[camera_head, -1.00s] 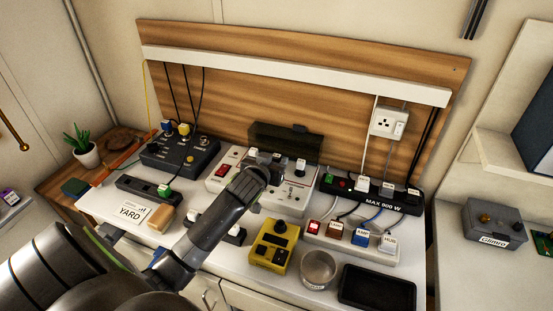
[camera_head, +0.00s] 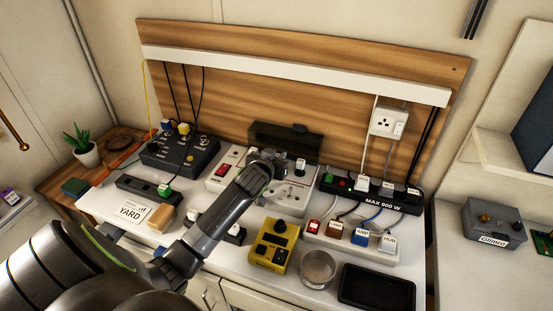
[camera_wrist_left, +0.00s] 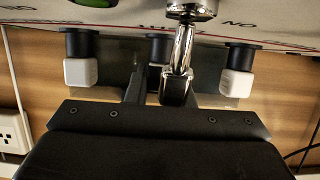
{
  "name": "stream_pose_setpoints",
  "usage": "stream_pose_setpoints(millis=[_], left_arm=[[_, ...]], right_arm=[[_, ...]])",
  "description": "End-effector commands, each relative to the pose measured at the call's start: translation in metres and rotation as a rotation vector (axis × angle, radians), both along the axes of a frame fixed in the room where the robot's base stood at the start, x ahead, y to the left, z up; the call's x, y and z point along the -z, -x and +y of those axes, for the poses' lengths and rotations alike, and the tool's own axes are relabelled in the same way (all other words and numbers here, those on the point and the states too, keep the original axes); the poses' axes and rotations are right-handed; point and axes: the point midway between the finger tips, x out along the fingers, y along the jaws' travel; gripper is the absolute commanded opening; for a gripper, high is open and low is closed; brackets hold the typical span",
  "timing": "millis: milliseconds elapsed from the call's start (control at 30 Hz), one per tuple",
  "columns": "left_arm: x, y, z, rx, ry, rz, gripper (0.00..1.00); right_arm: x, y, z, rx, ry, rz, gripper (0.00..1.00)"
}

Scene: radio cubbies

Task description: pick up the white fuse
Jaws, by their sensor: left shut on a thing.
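My left gripper (camera_head: 270,160) reaches over the pale instrument box (camera_head: 289,203) at the middle of the bench. In the head view a white block (camera_head: 301,164) stands just right of the gripper. My right gripper is not in view.
A dark raised panel (camera_head: 286,139) stands behind the box. A dark switch box (camera_head: 180,157) is at left and a black power strip (camera_head: 371,199) at right. A yellow meter (camera_head: 274,246), a round cup (camera_head: 318,268) and a black tray (camera_head: 377,288) lie in front.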

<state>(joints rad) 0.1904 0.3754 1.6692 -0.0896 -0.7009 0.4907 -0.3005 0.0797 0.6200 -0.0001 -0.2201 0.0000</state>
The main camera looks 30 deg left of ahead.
Motion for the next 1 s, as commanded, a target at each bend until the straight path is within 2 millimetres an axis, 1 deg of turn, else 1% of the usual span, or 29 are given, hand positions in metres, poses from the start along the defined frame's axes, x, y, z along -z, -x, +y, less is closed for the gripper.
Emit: stream_pose_setpoints(millis=[167,267,367,600,733,867,1000], left_arm=[[0.000,0.000,0.000,0.000,0.000,0.000,0.00],[-0.006,0.000,0.000,0.000,-0.001,-0.003,0.00],[-0.021,-0.001,0.000,0.001,-0.001,-0.005,0.00],[-0.070,-0.001,0.000,0.001,-0.002,-0.005,0.00],[-0.089,0.000,0.000,0.000,-0.002,-0.004,0.00],[-0.096,0.000,0.000,0.000,0.000,0.000,0.00],[-0.093,0.000,0.000,0.000,0.000,0.001,0.00]], right_arm=[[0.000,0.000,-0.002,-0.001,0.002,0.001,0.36],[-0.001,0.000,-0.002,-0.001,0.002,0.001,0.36],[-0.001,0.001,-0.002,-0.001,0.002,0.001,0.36],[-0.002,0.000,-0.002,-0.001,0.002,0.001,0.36],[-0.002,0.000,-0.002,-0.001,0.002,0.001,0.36],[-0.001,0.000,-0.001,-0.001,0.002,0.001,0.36],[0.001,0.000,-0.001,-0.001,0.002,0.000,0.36]])
